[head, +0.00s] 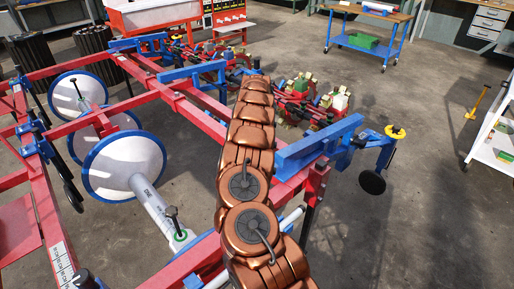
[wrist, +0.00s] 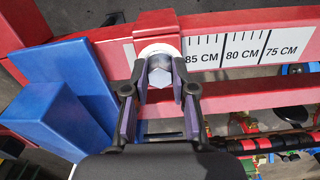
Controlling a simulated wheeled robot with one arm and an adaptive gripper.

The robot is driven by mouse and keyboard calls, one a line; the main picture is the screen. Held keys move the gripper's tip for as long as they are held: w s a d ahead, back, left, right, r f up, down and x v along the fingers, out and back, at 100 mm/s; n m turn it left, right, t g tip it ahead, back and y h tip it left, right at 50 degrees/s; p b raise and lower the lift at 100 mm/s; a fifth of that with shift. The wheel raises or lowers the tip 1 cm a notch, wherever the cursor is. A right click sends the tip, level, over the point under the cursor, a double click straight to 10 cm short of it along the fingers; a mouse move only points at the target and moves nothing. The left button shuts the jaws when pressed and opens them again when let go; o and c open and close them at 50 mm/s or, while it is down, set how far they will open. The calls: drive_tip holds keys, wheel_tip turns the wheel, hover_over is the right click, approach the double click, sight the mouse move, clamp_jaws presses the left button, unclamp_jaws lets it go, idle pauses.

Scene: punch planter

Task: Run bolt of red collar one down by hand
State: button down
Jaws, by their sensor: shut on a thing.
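In the wrist view, a grey hex bolt head (wrist: 160,74) sits at a white ring (wrist: 148,50) on the front of a red collar (wrist: 156,20). The collar is around a red beam (wrist: 238,63) beside its printed scale, near the 85 CM mark. My gripper (wrist: 160,84) has one dark finger on each side of the bolt head and is shut on it. The bolt's shank is hidden behind the head. In the head view my copper arm reaches over the planter frame, and my gripper and this bolt are hidden.
A blue bracket (wrist: 65,85) stands close to the left of my gripper. Red hoses and fittings (wrist: 280,143) lie lower right. The head view shows white discs (head: 125,165) on the left and open floor (head: 430,200) on the right.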

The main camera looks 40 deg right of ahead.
drive_tip(key=c, duration=1)
unclamp_jaws()
drive_tip(key=shift+o, duration=0.2)
wheel_tip(320, 180, up, 12)
wheel_tip(320, 180, up, 8)
drive_tip(key=shift+f, duration=0.25)
idle(0.7)
